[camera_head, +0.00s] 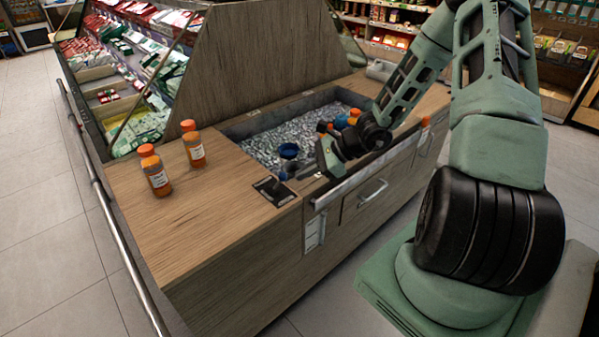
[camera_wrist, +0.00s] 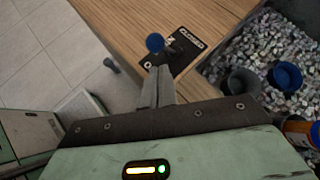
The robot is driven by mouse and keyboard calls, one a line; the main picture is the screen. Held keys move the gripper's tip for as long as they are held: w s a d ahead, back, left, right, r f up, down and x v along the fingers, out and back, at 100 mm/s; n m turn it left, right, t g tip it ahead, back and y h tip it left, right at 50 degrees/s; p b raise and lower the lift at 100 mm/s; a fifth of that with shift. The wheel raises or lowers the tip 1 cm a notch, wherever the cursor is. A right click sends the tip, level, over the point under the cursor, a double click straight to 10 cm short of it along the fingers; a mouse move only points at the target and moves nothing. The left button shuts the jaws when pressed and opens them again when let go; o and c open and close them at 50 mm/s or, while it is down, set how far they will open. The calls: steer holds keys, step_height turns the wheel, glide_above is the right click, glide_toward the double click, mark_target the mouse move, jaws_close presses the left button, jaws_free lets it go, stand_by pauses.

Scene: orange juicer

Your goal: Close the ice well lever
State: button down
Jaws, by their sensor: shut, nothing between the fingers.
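The ice well lever has a blue round knob (camera_wrist: 155,42), seen over a black plate (camera_wrist: 182,58) on the wooden counter. The plate carries a white label that looks like "CLOSED" at its right side. The plate also shows in the head view (camera_head: 273,191), at the counter's front edge beside the well. My gripper (camera_wrist: 159,70) is shut and empty, its fingertips close to the plate's near edge and just below the knob in the wrist view. I cannot tell whether they touch the lever. In the head view my wrist hides part of the well's front edge.
The ice well (camera_head: 262,146) lies right of the plate, holding ice, a blue cup (camera_head: 289,150) and orange-capped bottles. Two orange bottles (camera_head: 155,172) (camera_head: 194,146) stand on the left counter. A metal rail and drawer handle (camera_head: 372,193) run along the front.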

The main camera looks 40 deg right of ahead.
steer(key=shift+w+a, duration=0.4)
steer(key=shift+a, duration=0.25)
steer(key=shift+r, duration=0.15)
steer(key=shift+w+r+g+p, duration=0.2)
steer(key=shift+w+g+p, duration=0.1)
steer(key=shift+p, duration=0.9)
